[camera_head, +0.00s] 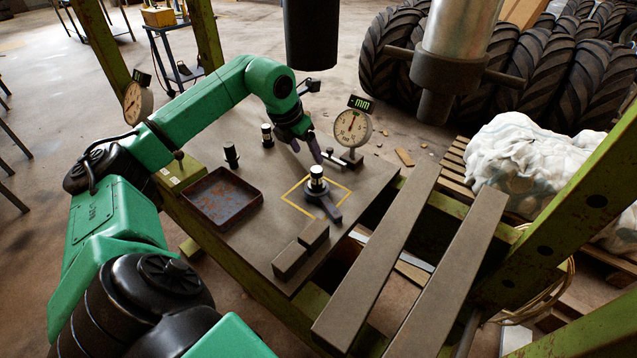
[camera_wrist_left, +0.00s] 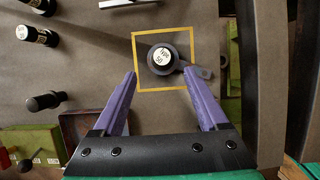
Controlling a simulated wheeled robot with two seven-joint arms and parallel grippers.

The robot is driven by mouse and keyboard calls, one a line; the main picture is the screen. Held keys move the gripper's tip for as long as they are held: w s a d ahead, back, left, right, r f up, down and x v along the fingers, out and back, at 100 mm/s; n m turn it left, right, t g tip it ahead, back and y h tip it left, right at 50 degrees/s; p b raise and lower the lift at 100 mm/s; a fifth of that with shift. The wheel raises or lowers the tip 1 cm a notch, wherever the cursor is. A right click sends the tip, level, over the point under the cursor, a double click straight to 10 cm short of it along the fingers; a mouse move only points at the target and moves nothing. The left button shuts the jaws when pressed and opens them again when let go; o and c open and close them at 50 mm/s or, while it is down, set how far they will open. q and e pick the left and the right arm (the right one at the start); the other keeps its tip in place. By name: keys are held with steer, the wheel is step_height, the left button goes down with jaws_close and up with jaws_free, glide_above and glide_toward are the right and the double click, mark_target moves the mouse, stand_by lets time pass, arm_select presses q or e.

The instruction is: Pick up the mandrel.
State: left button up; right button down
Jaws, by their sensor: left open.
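The likely mandrel (camera_head: 317,176), a dark upright cylinder with a pale band, stands in the round end of a dark lever part (camera_head: 325,203) inside a yellow square on the bench. In the left wrist view I see the round top of this mandrel (camera_wrist_left: 162,57), with a pale printed label. The lever (camera_wrist_left: 201,73) points right there. My left gripper (camera_head: 306,150) is open above and just behind it; its two purple fingers (camera_wrist_left: 159,76) are spread, with the mandrel top between and just beyond the tips. I cannot tell the exact height gap. My right gripper is not in view.
Other dark plugs (camera_head: 231,155) (camera_head: 267,135) stand behind left. A dial gauge (camera_head: 351,130) stands close behind right. A rusty tray (camera_head: 222,197) lies left, and dark blocks (camera_head: 300,250) sit in front. A metal ram (camera_head: 455,40) hangs at upper right beyond two beams (camera_head: 450,275).

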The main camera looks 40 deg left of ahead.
mark_target(315, 170)
arm_select(q)
steer(key=p+x, duration=0.1)
steer(key=x, duration=1)
steer(key=shift+s+d+f, duration=0.1)
steer(key=shift+s, duration=0.2)
jaws_close()
steer(key=shift+r, duration=0.2)
stand_by(0.4)
